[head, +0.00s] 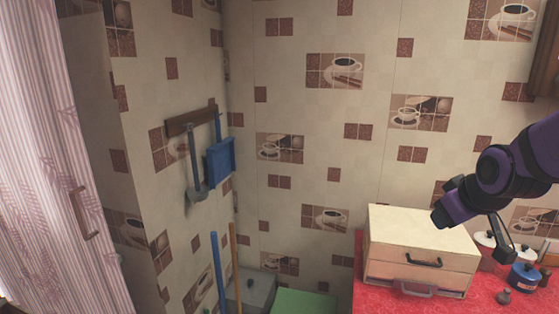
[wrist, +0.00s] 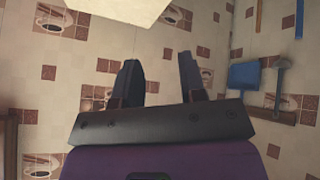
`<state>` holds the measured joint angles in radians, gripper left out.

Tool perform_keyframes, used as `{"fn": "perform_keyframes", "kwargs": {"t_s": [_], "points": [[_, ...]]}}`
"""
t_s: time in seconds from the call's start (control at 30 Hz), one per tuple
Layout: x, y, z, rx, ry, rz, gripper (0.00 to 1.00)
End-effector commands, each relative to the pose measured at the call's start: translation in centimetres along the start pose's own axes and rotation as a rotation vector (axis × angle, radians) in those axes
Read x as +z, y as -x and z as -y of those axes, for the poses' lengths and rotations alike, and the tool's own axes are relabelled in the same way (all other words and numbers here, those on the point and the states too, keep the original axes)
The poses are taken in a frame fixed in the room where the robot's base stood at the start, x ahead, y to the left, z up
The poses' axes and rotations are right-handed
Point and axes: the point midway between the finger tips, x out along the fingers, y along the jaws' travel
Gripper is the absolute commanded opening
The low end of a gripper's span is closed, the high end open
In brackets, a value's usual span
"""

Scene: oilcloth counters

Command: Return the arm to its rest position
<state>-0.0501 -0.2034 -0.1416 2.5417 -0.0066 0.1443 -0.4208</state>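My purple and black arm reaches in from the right edge of the head view. My gripper (head: 447,202) is in the air just above the top of a cream bread box, at its right half in the picture. In the wrist view my gripper (wrist: 160,72) shows two dark fingers held apart, with only the tiled wall visible between them. It holds nothing.
The cream bread box (head: 421,236) with drawer handles stands on the red counter (head: 391,304). White pots (head: 485,239) and a blue pot (head: 525,276) are right of it. A blue dustpan (head: 220,161) hangs on the left wall. Open air lies left of the arm.

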Motion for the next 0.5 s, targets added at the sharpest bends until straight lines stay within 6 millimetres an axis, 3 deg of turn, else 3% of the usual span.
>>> {"fn": "perform_keyframes", "kwargs": {"t_s": [0.03, 0.27, 0.5], "points": [[-0.1, 1.7, 0.3, -0.009, -0.025, 0.001, 0.38], [1.4, 8.4, 2.1, -0.053, -0.146, 0.058, 0.38], [4.1, 14.9, 4.2, -0.071, -0.259, 0.127, 0.38]]}}
